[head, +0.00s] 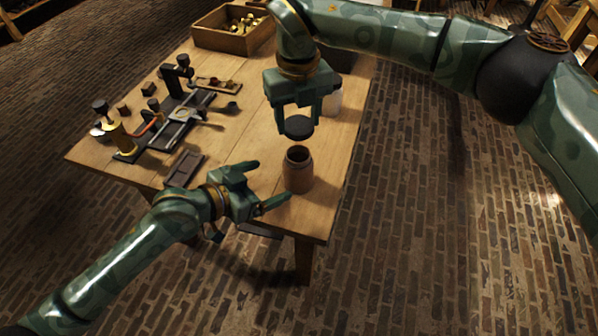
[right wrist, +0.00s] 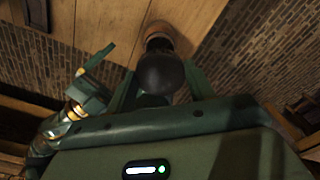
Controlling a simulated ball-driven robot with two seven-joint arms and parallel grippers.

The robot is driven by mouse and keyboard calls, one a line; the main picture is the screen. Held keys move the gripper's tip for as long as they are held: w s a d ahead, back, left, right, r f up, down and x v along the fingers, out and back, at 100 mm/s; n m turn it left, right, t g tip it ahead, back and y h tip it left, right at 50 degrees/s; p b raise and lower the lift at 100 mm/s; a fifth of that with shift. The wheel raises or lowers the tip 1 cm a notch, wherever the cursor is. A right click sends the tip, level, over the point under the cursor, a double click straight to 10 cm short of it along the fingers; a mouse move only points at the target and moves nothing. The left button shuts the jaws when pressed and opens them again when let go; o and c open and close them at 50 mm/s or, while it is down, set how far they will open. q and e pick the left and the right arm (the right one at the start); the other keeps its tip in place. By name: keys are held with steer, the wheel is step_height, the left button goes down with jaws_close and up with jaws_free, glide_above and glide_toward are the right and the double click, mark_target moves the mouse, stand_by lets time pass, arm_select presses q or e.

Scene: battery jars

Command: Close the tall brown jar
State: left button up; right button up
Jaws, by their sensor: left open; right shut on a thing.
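The tall brown jar (head: 298,172) stands upright and open near the front right corner of the table. My right gripper (head: 297,122) is above it, shut on a round black lid (head: 299,128). The lid is apart from the jar and a little above its mouth. In the right wrist view the lid (right wrist: 161,73) hides most of the jar, and a brown rim (right wrist: 158,40) shows behind it. My left gripper (head: 268,184) is open, with its fingers spread to the left of the jar, and it does not hold it.
A white jar (head: 334,97) stands behind my right gripper. A wooden box (head: 232,38) with brass pieces is at the back. A dark tray (head: 165,133) with tools and a dark flat piece (head: 184,168) lie to the left. The table's right edge is close to the brown jar.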

mark_target(298, 169)
arm_select(q)
steer(key=x, duration=1)
steer(key=shift+w+d+f, duration=0.1)
steer(key=shift+d, duration=0.05)
steer(key=c, duration=1.5)
arm_select(e)
steer(key=shift+a+f, duration=0.1)
steer(key=shift+f, duration=2.4)
